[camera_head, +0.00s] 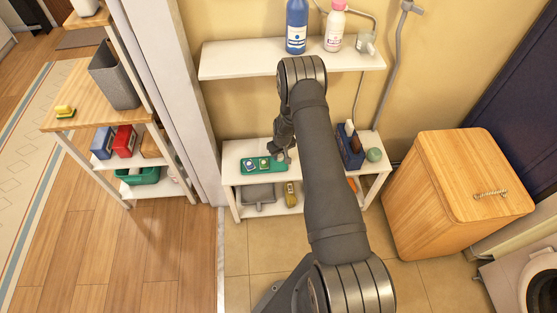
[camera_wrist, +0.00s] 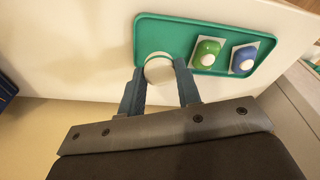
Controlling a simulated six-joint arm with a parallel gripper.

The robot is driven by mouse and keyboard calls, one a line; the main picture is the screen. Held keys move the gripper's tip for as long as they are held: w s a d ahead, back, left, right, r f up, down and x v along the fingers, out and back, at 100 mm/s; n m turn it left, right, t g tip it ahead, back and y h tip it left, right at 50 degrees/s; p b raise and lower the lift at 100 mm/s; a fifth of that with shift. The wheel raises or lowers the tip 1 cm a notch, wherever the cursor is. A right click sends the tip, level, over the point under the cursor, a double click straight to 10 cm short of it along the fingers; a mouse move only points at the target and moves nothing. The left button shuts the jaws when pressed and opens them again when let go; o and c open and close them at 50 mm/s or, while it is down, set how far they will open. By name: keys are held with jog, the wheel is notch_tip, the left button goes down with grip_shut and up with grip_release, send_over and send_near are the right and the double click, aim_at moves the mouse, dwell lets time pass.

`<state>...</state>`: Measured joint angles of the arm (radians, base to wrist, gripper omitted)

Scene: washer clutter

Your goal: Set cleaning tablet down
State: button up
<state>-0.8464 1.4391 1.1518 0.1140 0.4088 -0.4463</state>
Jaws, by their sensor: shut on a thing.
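My gripper (camera_wrist: 160,80) is shut on a round, whitish cleaning tablet (camera_wrist: 159,68), with one finger on each side of it. The tablet is over the left end of a green tray (camera_wrist: 185,28) in the wrist view; I cannot tell whether it touches the tray. Two other pieces sit in the tray, a green one (camera_wrist: 207,53) and a blue one (camera_wrist: 243,59), each with a white round centre on a pale square. In the head view my gripper (camera_head: 281,156) is at the right end of the tray (camera_head: 257,172), on the white shelf unit's top.
The white shelf unit (camera_head: 230,178) also holds a blue caddy (camera_head: 350,153) and a green ball (camera_head: 374,155) to the right. A wall shelf (camera_head: 225,64) with a blue bottle (camera_head: 297,25) and a pink-white bottle (camera_head: 335,28) hangs above. A wooden hamper (camera_head: 440,205) stands right.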

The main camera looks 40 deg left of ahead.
aim_at(279, 160)
jog(key=shift+s+a+f, duration=0.15)
jog(key=shift+a+f, duration=0.1)
jog(key=shift+f, duration=1.95)
jog(key=shift+f, duration=0.15)
jog(key=o, duration=0.7)
jog(key=r, duration=0.4)
jog(key=d+r, duration=0.1)
jog(key=r, duration=0.7)
jog(key=shift+s+d+r, duration=0.1)
jog(key=shift+s+d, duration=0.25)
